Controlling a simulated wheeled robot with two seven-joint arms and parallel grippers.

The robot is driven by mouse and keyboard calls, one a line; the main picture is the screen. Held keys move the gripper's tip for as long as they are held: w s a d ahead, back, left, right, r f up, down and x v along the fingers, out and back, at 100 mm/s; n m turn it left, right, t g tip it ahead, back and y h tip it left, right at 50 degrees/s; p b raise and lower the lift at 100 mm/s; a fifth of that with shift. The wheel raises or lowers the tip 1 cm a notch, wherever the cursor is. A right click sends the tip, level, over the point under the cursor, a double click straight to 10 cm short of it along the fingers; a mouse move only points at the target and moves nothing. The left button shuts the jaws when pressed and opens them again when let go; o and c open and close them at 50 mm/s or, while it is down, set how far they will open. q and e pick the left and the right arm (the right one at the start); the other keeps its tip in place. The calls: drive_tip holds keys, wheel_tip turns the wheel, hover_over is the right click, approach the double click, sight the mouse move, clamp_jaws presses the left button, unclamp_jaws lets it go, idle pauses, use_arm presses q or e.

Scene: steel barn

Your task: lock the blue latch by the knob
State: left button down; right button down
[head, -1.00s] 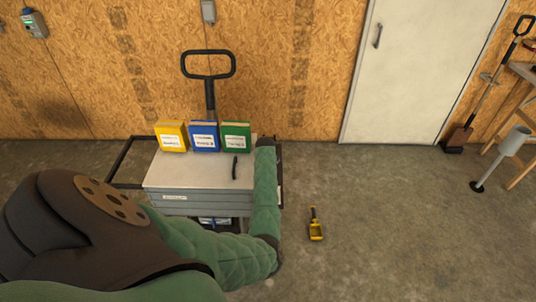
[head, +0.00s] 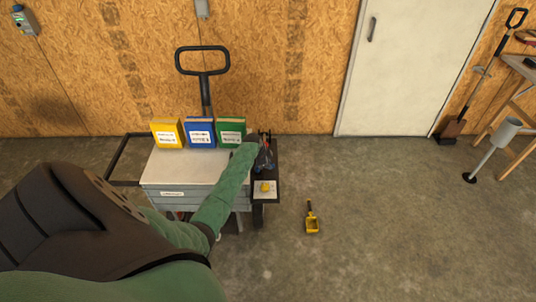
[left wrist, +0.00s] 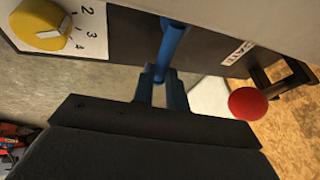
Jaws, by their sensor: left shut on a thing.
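The blue latch shows in the left wrist view as a blue rod (left wrist: 172,42) against a dark panel face, running down between my gripper's fingers. My left gripper (left wrist: 161,88) is shut on the lower end of this rod. The fingers hide that end, so I cannot see the knob's shape or whether the latch is locked. In the head view my left gripper (head: 265,155) is small and dark, at the right end of the cart behind the dial plate. My right gripper is in neither view.
A yellow dial (left wrist: 42,22) on a numbered plate and a red ball (left wrist: 249,103) flank the blue rod. Yellow (head: 167,133), blue (head: 200,134) and green (head: 231,132) boxes stand on the grey cart chest (head: 165,170).

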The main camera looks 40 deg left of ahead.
use_arm(q)
drive_tip(key=shift+s+d+m+h, duration=0.15)
drive_tip(key=shift+s+m+h, duration=0.15)
drive_tip(key=shift+m, duration=0.3)
drive_tip(key=shift+d, duration=0.1)
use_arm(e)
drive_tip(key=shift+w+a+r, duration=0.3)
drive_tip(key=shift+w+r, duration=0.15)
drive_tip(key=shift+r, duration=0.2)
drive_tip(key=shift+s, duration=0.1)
use_arm(q)
drive_tip(key=c, duration=1.7)
unclamp_jaws()
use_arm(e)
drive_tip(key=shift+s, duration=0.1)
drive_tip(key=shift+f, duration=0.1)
